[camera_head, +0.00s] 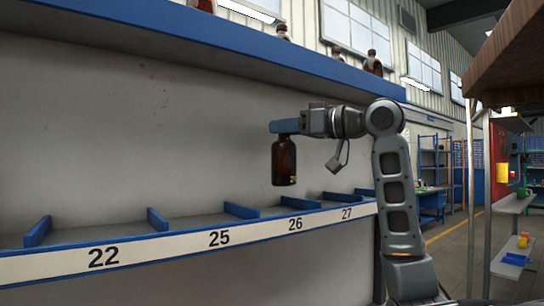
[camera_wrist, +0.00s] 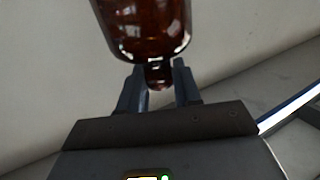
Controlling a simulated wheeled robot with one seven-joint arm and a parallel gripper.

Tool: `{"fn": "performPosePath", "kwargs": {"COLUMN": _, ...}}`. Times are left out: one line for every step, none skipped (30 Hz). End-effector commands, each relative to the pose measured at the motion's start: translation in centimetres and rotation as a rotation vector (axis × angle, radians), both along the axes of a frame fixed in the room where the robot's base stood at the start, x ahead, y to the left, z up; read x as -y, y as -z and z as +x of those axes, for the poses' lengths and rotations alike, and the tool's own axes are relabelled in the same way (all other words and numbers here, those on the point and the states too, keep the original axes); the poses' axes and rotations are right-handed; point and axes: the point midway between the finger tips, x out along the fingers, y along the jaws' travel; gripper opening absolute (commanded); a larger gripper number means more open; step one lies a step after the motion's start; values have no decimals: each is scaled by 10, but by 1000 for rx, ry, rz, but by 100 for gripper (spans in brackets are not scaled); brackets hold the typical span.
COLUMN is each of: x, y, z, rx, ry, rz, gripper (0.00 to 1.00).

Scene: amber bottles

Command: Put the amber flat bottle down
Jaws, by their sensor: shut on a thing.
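The amber flat bottle (camera_head: 284,162) hangs upright in the head view, in front of the grey back wall and above the numbered shelf. Its underside shows clear of the shelf.
The shelf has blue dividers and a white front strip (camera_head: 180,246) marked 22, 25, 26 and 27; its visible bays look empty. A blue upper ledge (camera_head: 200,45) overhangs it, with several brown bottles on top. A brown-topped structure (camera_head: 515,60) stands at right.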

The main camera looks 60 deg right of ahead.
Motion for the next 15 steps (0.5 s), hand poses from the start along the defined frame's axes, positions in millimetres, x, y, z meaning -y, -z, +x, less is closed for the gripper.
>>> {"fn": "performPosePath", "kwargs": {"x": -5, "y": 5, "z": 8, "rx": 0, "ry": -2, "rz": 1, "gripper": 0}}
{"fn": "performPosePath", "kwargs": {"x": -8, "y": 8, "z": 12, "rx": 0, "ry": -2, "rz": 1, "gripper": 0}}
{"fn": "performPosePath", "kwargs": {"x": -10, "y": 11, "z": 16, "rx": 0, "ry": -1, "rz": 1, "gripper": 0}}
{"fn": "performPosePath", "kwargs": {"x": -12, "y": 13, "z": 18, "rx": 0, "ry": -1, "rz": 0, "gripper": 0}}
{"fn": "performPosePath", "kwargs": {"x": -14, "y": 14, "z": 20, "rx": 1, "ry": -1, "rz": 0, "gripper": 0}}
{"fn": "performPosePath", "kwargs": {"x": -15, "y": 16, "z": 22, "rx": 1, "ry": -1, "rz": 0, "gripper": 0}}
{"fn": "performPosePath", "kwargs": {"x": -16, "y": 17, "z": 23, "rx": 2, "ry": 0, "rz": 0, "gripper": 0}}
{"fn": "performPosePath", "kwargs": {"x": -16, "y": 18, "z": 24, "rx": 2, "ry": 0, "rz": 0, "gripper": 0}}
{"fn": "performPosePath", "kwargs": {"x": -16, "y": 20, "z": 25, "rx": 2, "ry": 1, "rz": 1, "gripper": 0}}
{"fn": "performPosePath", "kwargs": {"x": -16, "y": 23, "z": 25, "rx": 1, "ry": 2, "rz": 1, "gripper": 0}}
{"fn": "performPosePath", "kwargs": {"x": -16, "y": 27, "z": 25, "rx": 0, "ry": 2, "rz": 2, "gripper": 0}}
{"fn": "performPosePath", "kwargs": {"x": -16, "y": 34, "z": 25, "rx": -1, "ry": 2, "rz": 4, "gripper": 0}}
{"fn": "performPosePath", "kwargs": {"x": -16, "y": 38, "z": 25, "rx": 0, "ry": 2, "rz": 4, "gripper": 0}}
{"fn": "performPosePath", "kwargs": {"x": -16, "y": 42, "z": 24, "rx": 0, "ry": 2, "rz": 4, "gripper": 0}}
{"fn": "performPosePath", "kwargs": {"x": -15, "y": 47, "z": 24, "rx": 0, "ry": 2, "rz": 3, "gripper": 0}}
